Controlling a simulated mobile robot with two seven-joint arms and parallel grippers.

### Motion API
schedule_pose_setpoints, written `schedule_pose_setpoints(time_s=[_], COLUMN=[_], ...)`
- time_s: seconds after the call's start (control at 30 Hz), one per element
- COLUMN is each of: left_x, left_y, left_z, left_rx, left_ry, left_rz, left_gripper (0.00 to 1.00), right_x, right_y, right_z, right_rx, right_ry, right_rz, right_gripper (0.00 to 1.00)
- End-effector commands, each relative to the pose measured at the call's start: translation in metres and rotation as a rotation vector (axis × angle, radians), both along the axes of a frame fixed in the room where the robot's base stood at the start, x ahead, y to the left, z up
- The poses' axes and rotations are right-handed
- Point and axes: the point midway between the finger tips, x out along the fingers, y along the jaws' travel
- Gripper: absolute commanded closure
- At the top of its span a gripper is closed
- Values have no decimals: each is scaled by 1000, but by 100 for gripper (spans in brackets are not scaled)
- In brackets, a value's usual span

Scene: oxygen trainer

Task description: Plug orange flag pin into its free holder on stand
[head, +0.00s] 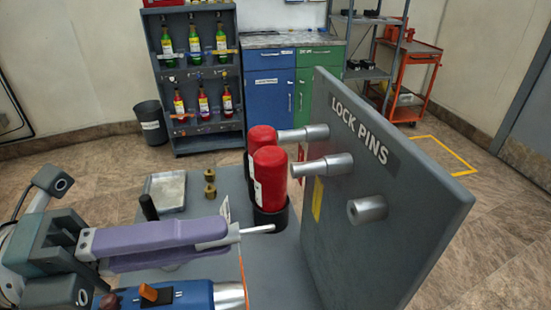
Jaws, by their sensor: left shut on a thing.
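My left gripper (225,235), with purple fingers, comes in from the left and is shut on a pin (258,229). The pin's bare silver tip points right, toward the stand. A thin orange strip (243,283) shows below the fingertips, perhaps the flag edge-on; the rest of the pin is hidden by the fingers. The grey stand panel (425,215), marked LOCK PINS, stands upright at right. Its nearest holder (367,209) is a short empty silver tube, apart from the pin tip. Two farther holders (340,163) (318,132) have narrower silver parts protruding. My right gripper is not in view.
Two red cylinders (270,180) stand in a dark base between the pin and the panel's far part. A metal tray (165,190) and brass fittings (210,185) lie behind the gripper. A blue tool (185,294) lies in front, below it.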

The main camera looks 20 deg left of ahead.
Motion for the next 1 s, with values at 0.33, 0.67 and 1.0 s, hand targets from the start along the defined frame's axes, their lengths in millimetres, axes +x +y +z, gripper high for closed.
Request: schedule_pose_setpoints(time_s=[0.33, 0.67, 1.0], left_x=[19, 32, 34], left_y=[-28, -48, -50], left_z=[1, 0, 0], left_rx=[-5, -4, -2], left_ry=[0, 2, 3], left_rz=[-1, 0, 0], left_gripper=[100, 100, 100], right_x=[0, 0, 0], right_y=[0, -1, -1], right_z=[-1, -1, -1], right_rx=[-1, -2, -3], right_ry=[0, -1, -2], right_rz=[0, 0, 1], right_gripper=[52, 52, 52])
